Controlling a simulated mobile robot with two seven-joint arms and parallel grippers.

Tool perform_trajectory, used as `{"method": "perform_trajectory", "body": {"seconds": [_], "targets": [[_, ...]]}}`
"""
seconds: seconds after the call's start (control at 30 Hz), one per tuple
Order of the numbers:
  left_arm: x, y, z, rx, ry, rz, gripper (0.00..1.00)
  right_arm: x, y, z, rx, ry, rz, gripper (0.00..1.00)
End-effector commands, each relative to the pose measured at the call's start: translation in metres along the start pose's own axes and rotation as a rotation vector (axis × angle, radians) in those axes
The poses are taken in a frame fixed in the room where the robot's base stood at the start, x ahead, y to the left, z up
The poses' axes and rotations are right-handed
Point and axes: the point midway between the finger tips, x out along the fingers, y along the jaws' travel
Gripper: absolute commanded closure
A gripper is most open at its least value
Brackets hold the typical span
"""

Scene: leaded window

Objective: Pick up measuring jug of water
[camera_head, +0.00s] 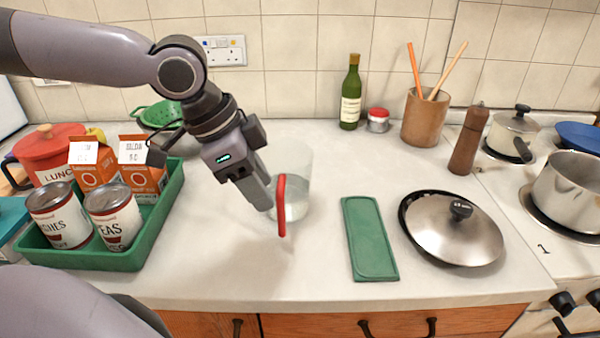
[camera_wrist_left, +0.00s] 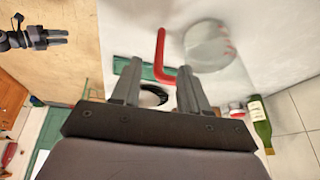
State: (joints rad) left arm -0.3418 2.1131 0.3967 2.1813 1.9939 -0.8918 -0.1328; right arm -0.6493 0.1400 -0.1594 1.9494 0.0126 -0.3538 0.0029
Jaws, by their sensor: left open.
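The measuring jug (camera_head: 297,178) is clear, holds water and stands upright on the worktop, with a red handle (camera_head: 281,205) facing the front. My left gripper (camera_head: 268,205) is open and empty, with its fingers just left of the handle and overlapping the jug's outline. In the left wrist view the red handle (camera_wrist_left: 160,58) lies beyond and between the finger tips of my left gripper (camera_wrist_left: 158,85), and the jug's round water area (camera_wrist_left: 208,46) is to its right. Contact cannot be told. My right gripper (camera_wrist_left: 50,38) shows small at the wrist view's upper left; its opening is unclear.
A green tray (camera_head: 157,215) with cans and cartons stands at left. A green mat (camera_head: 369,240) and a pan lid (camera_head: 450,235) lie right of the jug. A wine bottle (camera_head: 350,95), a small red-lidded jar (camera_head: 378,121) and a utensil pot (camera_head: 425,118) stand behind. The worktop before the jug is clear.

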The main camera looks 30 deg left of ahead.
Motion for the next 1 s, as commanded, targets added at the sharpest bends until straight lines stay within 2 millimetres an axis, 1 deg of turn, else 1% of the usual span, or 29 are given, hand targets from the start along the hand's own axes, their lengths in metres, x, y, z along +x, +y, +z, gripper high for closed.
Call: {"method": "perform_trajectory", "body": {"seconds": [0.27,0.5,0.6,0.7,0.93,0.97,1.0], "targets": [[0.019,0.0,0.001,-0.002,-0.006,0.001,0.56,0.003,0.0,0.004,0.0,-0.001,0.0,0.57],[0.056,0.001,0.002,-0.001,-0.008,0.002,0.56,0.008,0.0,0.011,0.0,-0.001,0.0,0.57],[0.066,0.0,0.002,0.0,-0.007,0.001,0.56,0.009,0.0,0.013,0.0,-0.001,0.0,0.57],[0.071,0.0,0.001,-0.001,-0.003,0.001,0.56,0.01,0.0,0.013,0.0,-0.001,0.0,0.57],[0.071,0.0,0.001,-0.001,-0.002,0.0,0.56,0.009,0.0,0.013,0.001,-0.001,0.0,0.57],[0.071,0.0,0.001,-0.001,-0.002,0.0,0.62,0.009,0.0,0.013,0.001,-0.001,0.0,0.57],[0.071,0.0,0.001,-0.001,-0.002,0.0,0.75,0.009,0.0,0.013,0.001,-0.001,0.0,0.57]]}}
